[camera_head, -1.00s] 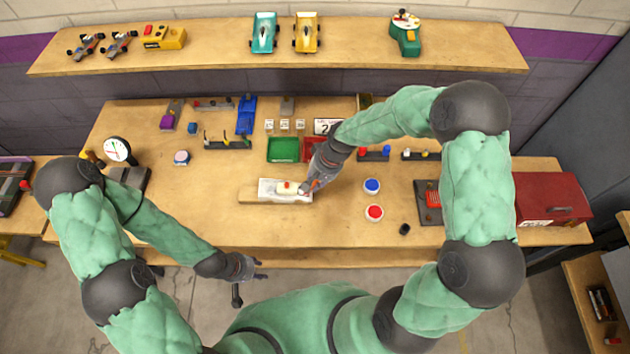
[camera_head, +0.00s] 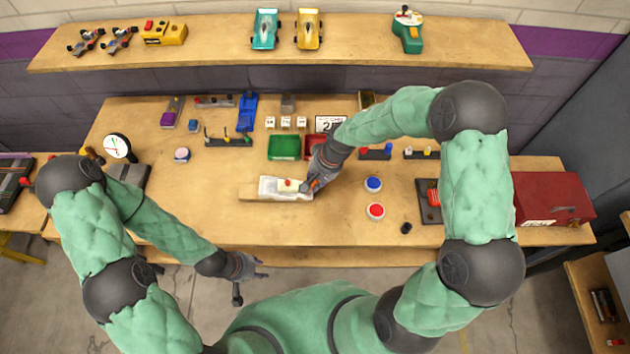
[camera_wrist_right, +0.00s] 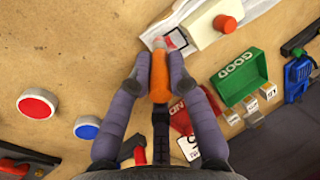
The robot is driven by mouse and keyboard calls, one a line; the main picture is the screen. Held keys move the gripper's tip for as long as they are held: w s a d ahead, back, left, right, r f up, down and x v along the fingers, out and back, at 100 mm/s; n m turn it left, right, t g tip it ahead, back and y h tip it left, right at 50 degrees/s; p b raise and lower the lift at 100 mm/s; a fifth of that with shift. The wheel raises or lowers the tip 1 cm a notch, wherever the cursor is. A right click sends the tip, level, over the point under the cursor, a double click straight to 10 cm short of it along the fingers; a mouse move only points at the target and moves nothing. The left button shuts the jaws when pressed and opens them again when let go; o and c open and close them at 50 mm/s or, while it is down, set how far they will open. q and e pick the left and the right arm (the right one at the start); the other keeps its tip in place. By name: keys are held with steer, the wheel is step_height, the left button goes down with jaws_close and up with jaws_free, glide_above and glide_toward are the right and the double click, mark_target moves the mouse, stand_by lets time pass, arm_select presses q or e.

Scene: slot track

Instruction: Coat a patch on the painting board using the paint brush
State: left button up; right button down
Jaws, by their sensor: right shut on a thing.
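The painting board (camera_head: 247,193) lies near the table's middle, with a white sheet or panel (camera_head: 270,187) on it. On that white area is a pale block with a red knob (camera_wrist_right: 225,24). My right gripper (camera_head: 310,186) is shut on the paint brush, whose orange handle (camera_wrist_right: 159,78) sits between the fingers in the right wrist view. The brush's pale tip is close to a small outlined patch (camera_wrist_right: 176,39) on the white area; I cannot tell whether they touch. My left gripper (camera_head: 247,276) is open and empty in front of the table edge.
A green tray (camera_head: 284,147) and a partly hidden red tray (camera_wrist_right: 182,122) lie behind the board. A blue button (camera_head: 373,184) and a red button (camera_head: 375,211) are to its right. A red toolbox (camera_head: 552,199) stands at the right.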

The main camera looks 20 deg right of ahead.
steer(key=shift+a+f, duration=0.1)
steer(key=shift+f, duration=0.15)
steer(key=shift+w+d+b, duration=0.2)
steer(key=shift+w+d, duration=0.1)
steer(key=shift+w, duration=0.7)
steer(key=shift+w+d+b, duration=0.2)
steer(key=shift+w+d, duration=0.1)
steer(key=shift+w, duration=0.65)
steer(key=shift+s+a+p, duration=0.2)
steer(key=shift+s+a, duration=0.1)
steer(key=shift+s, duration=0.7)
steer(key=shift+s+a+p, duration=0.15)
steer(key=shift+s+a, duration=0.15)
steer(key=shift+s, duration=0.65)
steer(key=shift+r, duration=0.1)
steer(key=shift+p+v, duration=2.1)
steer(key=shift+v, duration=0.85)
